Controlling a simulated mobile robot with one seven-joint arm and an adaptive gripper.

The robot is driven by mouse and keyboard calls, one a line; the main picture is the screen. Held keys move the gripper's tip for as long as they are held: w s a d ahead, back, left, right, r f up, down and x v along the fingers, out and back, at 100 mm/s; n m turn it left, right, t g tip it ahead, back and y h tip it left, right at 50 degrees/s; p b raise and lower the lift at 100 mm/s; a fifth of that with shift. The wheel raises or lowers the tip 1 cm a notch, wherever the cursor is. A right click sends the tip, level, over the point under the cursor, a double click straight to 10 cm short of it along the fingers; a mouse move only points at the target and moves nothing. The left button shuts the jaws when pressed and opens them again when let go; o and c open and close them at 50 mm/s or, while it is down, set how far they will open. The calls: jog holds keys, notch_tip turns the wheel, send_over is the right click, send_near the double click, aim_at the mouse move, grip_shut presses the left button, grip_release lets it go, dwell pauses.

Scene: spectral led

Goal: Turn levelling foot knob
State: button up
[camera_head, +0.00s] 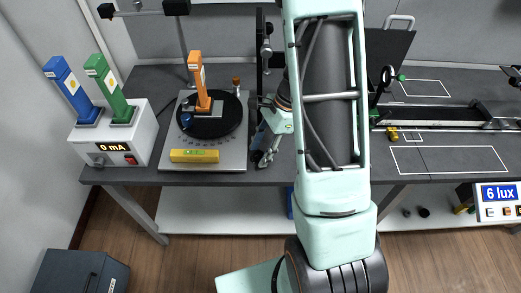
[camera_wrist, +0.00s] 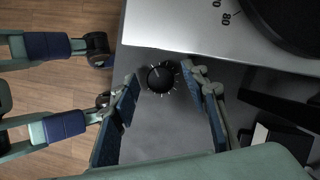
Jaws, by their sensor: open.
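A round black knob (camera_wrist: 161,77) with pale tick marks around it shows in the wrist view, just beside the edge of the bright metal plate (camera_wrist: 170,30). My gripper (camera_wrist: 160,86) is open, with one blue-padded finger on each side of the knob. Visible gaps separate the fingers from the knob. In the head view my gripper (camera_head: 264,146) is at the right front of the same plate (camera_head: 225,155). I cannot make out the knob there.
The plate bears a black turntable disc (camera_head: 229,120), an upright orange LED holder (camera_head: 199,80) and a yellow spirit level (camera_head: 194,156). A white box (camera_head: 130,143) reading 0 mA stands left, with blue and green holders. An optical rail (camera_head: 440,117) lies right of my arm.

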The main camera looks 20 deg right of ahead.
jog(key=v, duration=1.2)
dwell(1.4)
